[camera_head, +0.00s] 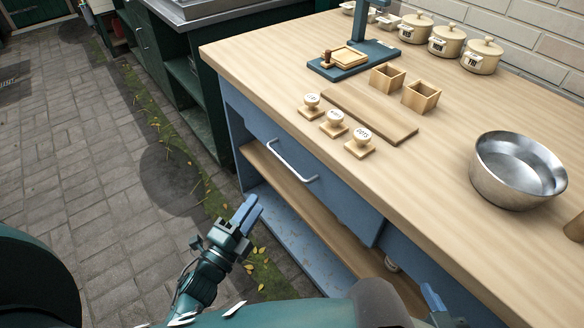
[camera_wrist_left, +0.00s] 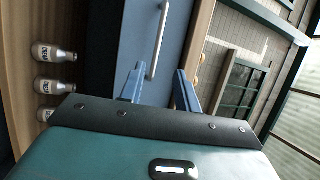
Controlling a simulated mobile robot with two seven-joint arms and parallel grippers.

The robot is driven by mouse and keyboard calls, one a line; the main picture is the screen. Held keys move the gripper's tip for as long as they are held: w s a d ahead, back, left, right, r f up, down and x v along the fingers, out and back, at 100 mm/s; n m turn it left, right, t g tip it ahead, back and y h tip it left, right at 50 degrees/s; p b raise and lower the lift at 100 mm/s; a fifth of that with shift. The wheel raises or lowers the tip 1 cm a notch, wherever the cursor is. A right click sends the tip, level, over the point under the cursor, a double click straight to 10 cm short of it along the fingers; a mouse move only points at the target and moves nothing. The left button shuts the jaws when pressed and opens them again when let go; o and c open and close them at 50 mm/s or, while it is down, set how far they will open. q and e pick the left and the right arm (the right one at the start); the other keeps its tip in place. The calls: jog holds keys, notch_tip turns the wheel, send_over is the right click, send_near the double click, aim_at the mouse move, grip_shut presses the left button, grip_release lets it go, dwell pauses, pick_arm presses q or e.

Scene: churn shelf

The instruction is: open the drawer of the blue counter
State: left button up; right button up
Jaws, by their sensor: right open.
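The blue counter (camera_head: 228,98) has a wooden top and a blue drawer (camera_head: 345,203) in its front, which looks shut. A silver bar handle (camera_head: 292,162) runs across the drawer front. My left gripper (camera_head: 250,208) is in front of the counter, lower than the handle and apart from it. In the left wrist view my left gripper (camera_wrist_left: 158,82) is open and empty, with the drawer handle (camera_wrist_left: 158,42) ahead, in line with the gap between the fingers. My right gripper (camera_head: 434,302) shows only partly at the bottom edge, by the counter front.
On the counter top are a steel bowl (camera_head: 516,170), wooden stamps (camera_head: 334,124), a wooden board (camera_head: 368,115), small boxes (camera_head: 421,96) and lidded pots (camera_head: 482,56). An open shelf (camera_head: 285,182) lies below the drawer. Bottles (camera_wrist_left: 54,53) show in the left wrist view. Paving left of the counter is clear.

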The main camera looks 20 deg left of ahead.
pick_arm(q)
jog(key=x, duration=1.3)
jog(key=shift+f, duration=0.25)
jog(key=shift+w, duration=0.15)
jog(key=shift+c, duration=0.2)
grip_shut()
